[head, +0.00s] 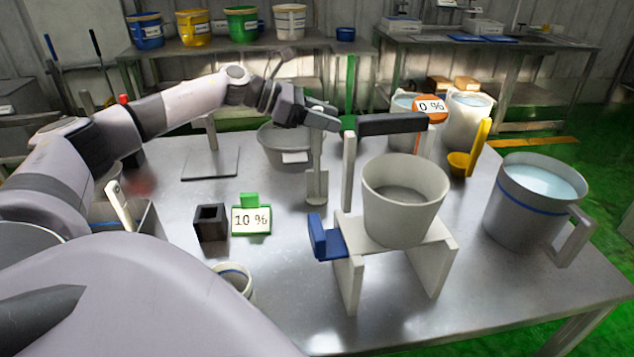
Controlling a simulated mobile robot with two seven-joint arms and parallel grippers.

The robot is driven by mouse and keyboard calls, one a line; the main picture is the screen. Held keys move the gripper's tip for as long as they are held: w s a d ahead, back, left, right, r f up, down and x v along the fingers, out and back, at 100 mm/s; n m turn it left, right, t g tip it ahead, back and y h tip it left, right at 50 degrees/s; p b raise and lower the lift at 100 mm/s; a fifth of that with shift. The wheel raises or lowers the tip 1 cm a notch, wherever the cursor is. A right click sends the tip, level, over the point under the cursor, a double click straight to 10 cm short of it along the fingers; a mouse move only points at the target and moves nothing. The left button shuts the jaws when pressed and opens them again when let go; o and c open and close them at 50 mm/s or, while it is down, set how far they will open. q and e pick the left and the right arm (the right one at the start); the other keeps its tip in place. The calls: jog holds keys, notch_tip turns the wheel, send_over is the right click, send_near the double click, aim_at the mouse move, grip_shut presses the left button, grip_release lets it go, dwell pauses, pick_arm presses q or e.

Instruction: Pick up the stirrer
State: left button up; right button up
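A grey stirrer (317,186) with a flat, wider paddle end hangs upright near the middle of the table. My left gripper (322,119) is at the top of its handle and appears shut on it; the fingers hide the handle's upper end. The paddle's lower end is close to the table top; I cannot tell whether it touches. My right gripper is not in view.
A light drum (404,205) sits on a white stand (347,285) right of the stirrer. A grey basin (279,148) is just behind it. A water-filled jug (525,215) stands at right. A "10 %" sign (251,221) and dark holder (210,223) are front left.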

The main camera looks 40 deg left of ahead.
pick_arm(q)
grip_shut()
jog(key=shift+r, duration=0.1)
